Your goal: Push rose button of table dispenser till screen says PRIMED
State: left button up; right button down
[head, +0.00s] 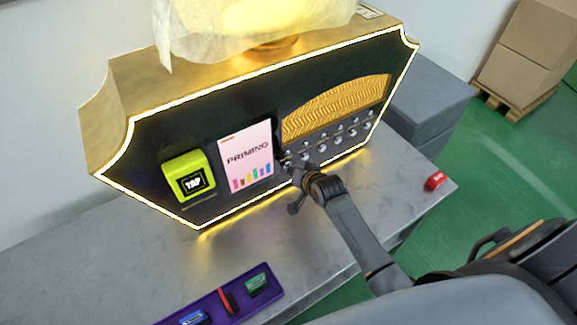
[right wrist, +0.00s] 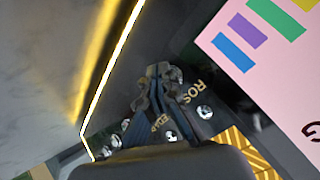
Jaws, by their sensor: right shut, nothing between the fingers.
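The table dispenser (head: 150,150) has a black front with a glowing edge. Silver buttons (head: 323,147) sit in rows right of the screen. My right gripper (head: 290,166) is shut and empty, its tips at the left end of the button rows. In the right wrist view its fingertips (right wrist: 159,76) are beside a label partly reading "ROS". They largely cover the rose button there, and I cannot tell whether they touch it. My left gripper is out of view.
A yellow-green TAP reader (head: 188,176) is left of the screen. A purple tray (head: 240,291) with small coloured items lies at the table's front. A small red item (head: 435,180) is near the right edge. The grey tabletop (head: 130,250) is otherwise mostly clear.

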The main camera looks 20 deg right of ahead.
jog(key=shift+r, duration=0.1)
dwell(0.3)
jog(key=shift+s+d+p, duration=0.15)
jog(key=shift+s+p, duration=0.6)
jog(key=shift+s, duration=0.05)
jog(key=s+p, duration=0.2)
jog(key=s, duration=0.1)
jog(key=s+p, duration=0.1)
jog(key=s, duration=0.1)
jog(key=shift+d, duration=0.3)
dwell(0.7)
